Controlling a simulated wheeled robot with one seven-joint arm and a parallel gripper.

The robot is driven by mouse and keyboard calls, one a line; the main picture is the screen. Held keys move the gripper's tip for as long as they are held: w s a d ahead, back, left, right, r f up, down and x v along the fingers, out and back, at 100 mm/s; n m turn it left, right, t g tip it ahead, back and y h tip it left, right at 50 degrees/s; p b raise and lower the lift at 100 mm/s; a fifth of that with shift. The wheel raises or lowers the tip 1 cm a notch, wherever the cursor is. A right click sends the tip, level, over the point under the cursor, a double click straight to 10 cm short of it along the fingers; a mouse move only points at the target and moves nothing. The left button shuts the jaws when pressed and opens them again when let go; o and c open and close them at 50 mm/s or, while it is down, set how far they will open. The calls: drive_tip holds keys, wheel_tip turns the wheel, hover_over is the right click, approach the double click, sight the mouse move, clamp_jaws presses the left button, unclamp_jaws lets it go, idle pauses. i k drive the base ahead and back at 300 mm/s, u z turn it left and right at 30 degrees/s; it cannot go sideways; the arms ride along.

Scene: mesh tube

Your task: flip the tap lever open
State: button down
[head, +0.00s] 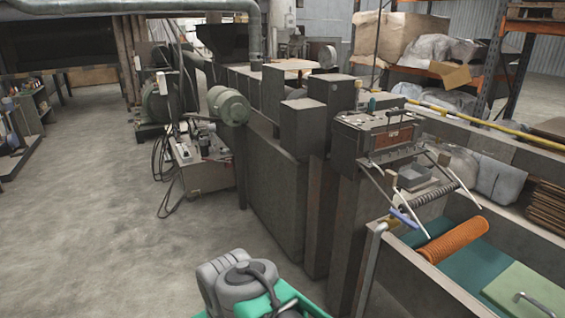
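I cannot make out a tap or its lever for certain. A small blue-lavender piece (403,218) sits at the end of a pale rod above the trough's near left end. A small teal knob (372,103) stands on top of the brown control box (371,137). Either is too small for me to tell whether it is a lever. No gripper fingers show in the head view, so I cannot place my gripper relative to these.
A long grey machine (269,185) with tall blocks runs through the middle. At right, a trough (433,281) holds an orange ribbed tube (454,240) and a light green plate (527,292). A cart with cables (205,166) stands left of the machine. The concrete floor (95,225) at left is clear.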

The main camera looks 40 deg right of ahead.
sight(394, 213)
drive_tip(key=z, duration=0.3)
drive_tip(key=i, duration=1.25)
drive_tip(key=z, duration=0.4)
